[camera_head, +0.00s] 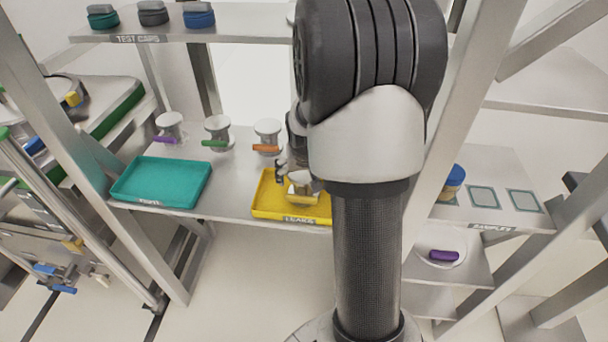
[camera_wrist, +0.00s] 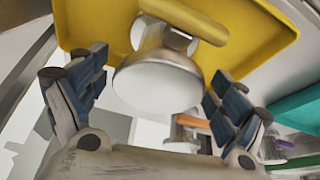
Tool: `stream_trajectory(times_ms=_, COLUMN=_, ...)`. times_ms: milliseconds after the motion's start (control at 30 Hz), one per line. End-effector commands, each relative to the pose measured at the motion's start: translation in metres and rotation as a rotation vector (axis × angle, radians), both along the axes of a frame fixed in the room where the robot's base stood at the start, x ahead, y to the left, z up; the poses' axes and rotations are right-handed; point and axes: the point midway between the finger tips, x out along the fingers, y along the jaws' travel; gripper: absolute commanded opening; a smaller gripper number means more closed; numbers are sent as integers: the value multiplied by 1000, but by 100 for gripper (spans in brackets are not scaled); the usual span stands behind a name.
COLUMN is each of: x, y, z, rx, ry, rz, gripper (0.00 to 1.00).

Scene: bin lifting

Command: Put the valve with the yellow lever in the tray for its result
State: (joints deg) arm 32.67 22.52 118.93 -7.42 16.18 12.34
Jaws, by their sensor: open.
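The valve with the yellow lever (camera_wrist: 158,78) is at the yellow tray in the wrist view, its pale round end facing the camera and its lever over the tray floor. In the head view its lever (camera_head: 303,198) shows inside the yellow tray (camera_head: 262,205), labelled LEAKS; my arm hides part of it. It appears to rest in the tray. My gripper (camera_wrist: 155,100) is open, with one blue-padded finger on each side of the valve and visible gaps. The teal tray (camera_head: 160,182) stands empty to the left; its label is hard to read.
Valves with purple (camera_head: 168,133), green (camera_head: 216,138) and orange (camera_head: 266,143) levers stand behind the trays. Another purple-levered valve (camera_head: 444,256) is on a lower right shelf. The shelf labelled TEST CAPS (camera_head: 140,39) is above. Frame posts flank the bench.

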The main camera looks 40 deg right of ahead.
Motion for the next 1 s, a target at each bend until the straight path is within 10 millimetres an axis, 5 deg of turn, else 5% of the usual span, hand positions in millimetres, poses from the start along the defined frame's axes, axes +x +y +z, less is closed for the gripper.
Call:
stream_trajectory(times_ms=467, x=0, y=0, z=7, rx=-1, ry=-1, rz=0, gripper=95)
stream_trajectory(times_ms=1000, x=-31, y=25, z=102, rx=-1, ry=-2, rz=0, gripper=95)
